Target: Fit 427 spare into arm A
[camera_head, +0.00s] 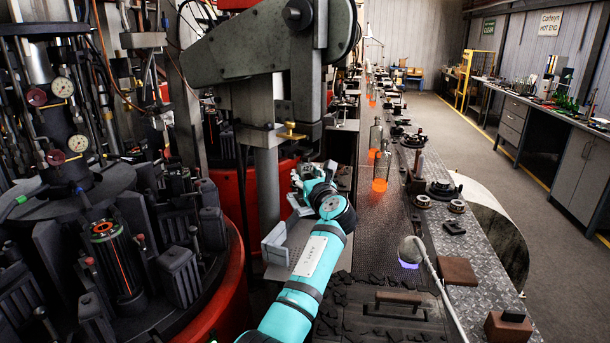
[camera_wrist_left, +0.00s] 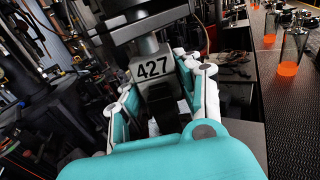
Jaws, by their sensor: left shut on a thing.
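In the head view my left gripper (camera_head: 305,185) is beside the grey machine column, under a large grey machine arm (camera_head: 250,45). No letter A is readable, so I cannot tell which part is arm A. My right gripper is not in view.
A rotary machine with black moulds (camera_head: 118,260) and gauges fills the left. Orange-hot glass bottles (camera_head: 381,165) stand on the conveyor (camera_head: 375,230) right of my gripper. A dark plate with a handle (camera_head: 398,298) lies in front. The aisle floor (camera_head: 465,150) at right is clear.

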